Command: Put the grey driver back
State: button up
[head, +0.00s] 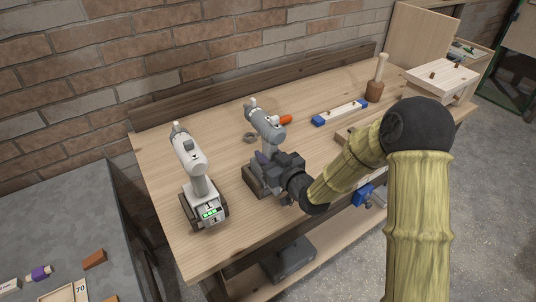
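The grey driver (266,122) stands roughly upright on the workbench, its head pointing to the back left. A lighter, whitish driver (189,155) stands to the left on a dark base with green lights (209,213).
The wooden workbench (165,150) runs along a brick wall. An orange-handled tool (285,119), a grey ring (250,137), a blue-ended level (340,112) and a mallet (377,80) lie or stand behind. A grey table (60,220) is at left. Bench is bare between the drivers.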

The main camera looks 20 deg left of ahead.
jog(key=o, duration=0.3)
jog(key=shift+o, duration=0.2)
jog(key=shift+r, duration=0.1)
jog(key=shift+r, duration=0.15)
jog(key=f+b+v, duration=0.1)
jog(key=b+v, duration=0.1)
jog(key=v, duration=1)
jog(key=shift+r, duration=0.4)
